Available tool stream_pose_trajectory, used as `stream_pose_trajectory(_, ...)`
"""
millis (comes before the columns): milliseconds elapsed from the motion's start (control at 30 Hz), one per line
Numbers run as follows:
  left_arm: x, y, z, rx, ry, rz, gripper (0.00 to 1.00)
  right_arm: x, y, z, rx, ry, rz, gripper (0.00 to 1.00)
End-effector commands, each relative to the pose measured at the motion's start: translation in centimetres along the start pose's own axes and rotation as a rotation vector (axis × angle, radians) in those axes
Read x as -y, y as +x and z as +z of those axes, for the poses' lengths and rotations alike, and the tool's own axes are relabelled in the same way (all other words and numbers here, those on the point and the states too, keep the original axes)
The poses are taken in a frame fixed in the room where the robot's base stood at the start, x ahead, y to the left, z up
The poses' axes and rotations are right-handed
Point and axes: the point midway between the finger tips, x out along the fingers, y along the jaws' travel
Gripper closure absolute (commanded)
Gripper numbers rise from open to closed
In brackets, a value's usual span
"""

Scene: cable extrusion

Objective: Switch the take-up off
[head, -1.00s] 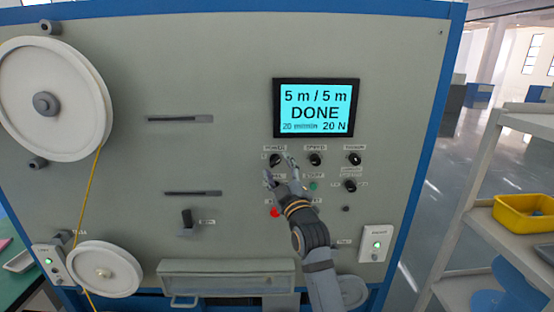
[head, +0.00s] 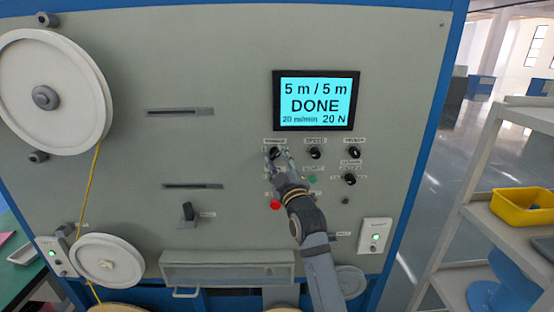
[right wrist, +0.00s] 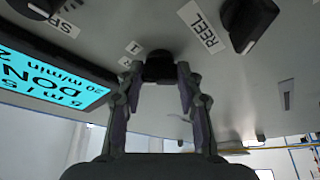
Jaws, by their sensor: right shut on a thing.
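The grey machine panel (head: 240,100) fills most of the head view. My right gripper (head: 279,154) is at the left knob of the top row, just under the screen. Its fingers are shut on this black knob (right wrist: 158,68), which sits between the fingertips in the right wrist view. The knob's label is too small to read. The screen (head: 315,102) reads "5 m / 5 m DONE", 20 m/min, 20 N. A small white reel (head: 92,250) with yellow cable is at the lower left, a large one (head: 75,95) above it. My left gripper is not in view.
The speed knob (head: 315,153) and another knob (head: 354,152) stand to the right. A red button (head: 275,204) and green button (head: 312,179) are close to my right wrist. A knob labelled REEL (right wrist: 248,22) is close in the wrist view. A shelf (head: 510,210) stands right.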

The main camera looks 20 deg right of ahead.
Motion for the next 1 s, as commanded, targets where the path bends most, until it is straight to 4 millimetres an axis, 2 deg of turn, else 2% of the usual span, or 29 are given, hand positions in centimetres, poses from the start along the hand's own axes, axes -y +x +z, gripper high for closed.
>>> stream_pose_trajectory(367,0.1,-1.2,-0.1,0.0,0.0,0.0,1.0,-0.3,0.1,-0.1,0.0,-0.176,-0.074,0.96)
stream_pose_trajectory(1000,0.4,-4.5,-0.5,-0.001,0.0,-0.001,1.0,-0.7,0.2,-0.4,0.0,-0.732,-0.307,0.96)
